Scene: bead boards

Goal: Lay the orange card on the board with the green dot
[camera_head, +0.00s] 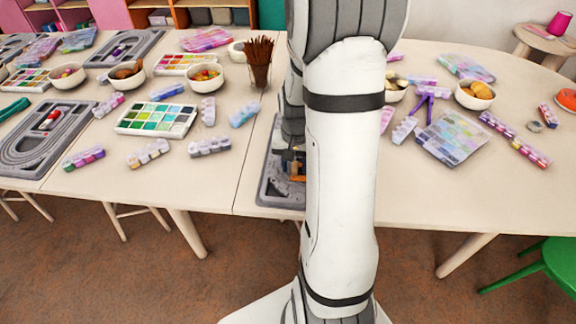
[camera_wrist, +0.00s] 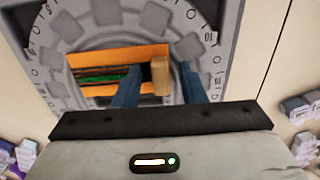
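The orange card (camera_wrist: 120,56) is under my gripper in the wrist view, over the middle of a grey bead board (camera_wrist: 75,20). It carries a dark strip with green and a tan block (camera_wrist: 160,76) at its right. My gripper (camera_wrist: 158,82) has its two blue-grey fingers apart, one on either side of the block, with gaps showing; it looks open. I cannot tell whether the card touches the board. In the head view a bit of orange (camera_head: 297,172) shows beside my arm, over the board (camera_head: 267,190), which my arm partly hides. I cannot make out a green dot on a board.
Another grey board (camera_head: 25,160) at the left bears a red item (camera_head: 52,118); a further board (camera_head: 148,45) lies behind. Paint trays, bead boxes (camera_head: 210,146), bowls (camera_head: 207,77) and a brush cup (camera_head: 259,75) crowd the table. The front right of the table is clear.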

